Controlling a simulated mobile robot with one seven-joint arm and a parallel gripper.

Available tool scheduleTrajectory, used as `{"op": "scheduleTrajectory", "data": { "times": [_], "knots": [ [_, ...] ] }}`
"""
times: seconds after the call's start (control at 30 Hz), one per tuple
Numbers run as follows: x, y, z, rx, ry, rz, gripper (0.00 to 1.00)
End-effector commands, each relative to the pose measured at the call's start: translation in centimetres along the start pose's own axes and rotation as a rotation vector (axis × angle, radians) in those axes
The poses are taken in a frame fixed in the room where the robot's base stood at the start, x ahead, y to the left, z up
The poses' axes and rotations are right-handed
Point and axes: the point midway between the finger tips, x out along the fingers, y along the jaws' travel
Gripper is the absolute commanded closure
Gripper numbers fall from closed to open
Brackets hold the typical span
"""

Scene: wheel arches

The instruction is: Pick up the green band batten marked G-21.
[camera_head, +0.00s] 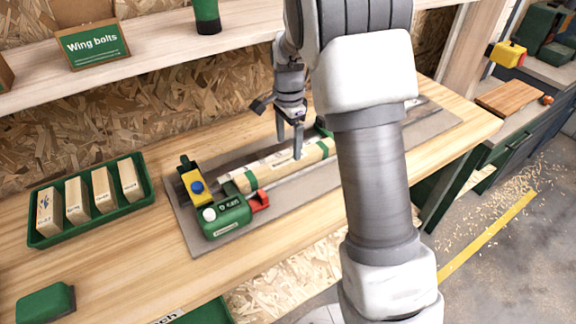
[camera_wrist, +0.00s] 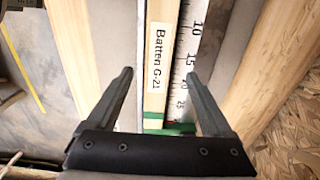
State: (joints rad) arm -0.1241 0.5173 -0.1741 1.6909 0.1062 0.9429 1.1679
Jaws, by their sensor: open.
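The batten marked G-21 (camera_head: 276,165) is a pale wooden bar with green bands, lying lengthwise on a grey plate on the workbench. In the wrist view its label "Batten G-21" (camera_wrist: 158,58) reads clearly, with a green band (camera_wrist: 168,128) below it. My gripper (camera_head: 290,152) is above the batten, fingers pointing down. In the wrist view my open gripper (camera_wrist: 160,82) has one finger on each side of the batten, with a gap on both sides. Whether the fingertips reach down beside the batten I cannot tell. My arm hides the batten's far right end.
A measuring scale (camera_wrist: 190,60) runs alongside the batten. A green and yellow clamp device (camera_head: 222,208) stands at its left end. A green tray (camera_head: 90,205) of wooden blocks sits left. A shelf (camera_head: 160,62) overhangs the back. The bench front is mostly clear.

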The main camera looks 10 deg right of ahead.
Motion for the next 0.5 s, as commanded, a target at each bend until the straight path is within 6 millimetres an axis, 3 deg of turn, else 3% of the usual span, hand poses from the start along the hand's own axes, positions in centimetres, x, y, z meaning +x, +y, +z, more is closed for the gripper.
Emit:
{"op": "scheduleTrajectory", "data": {
  "times": [0.5],
  "knots": [
    [5.4,0.3,0.4,-0.001,0.0,0.001,0.15]
  ]
}}
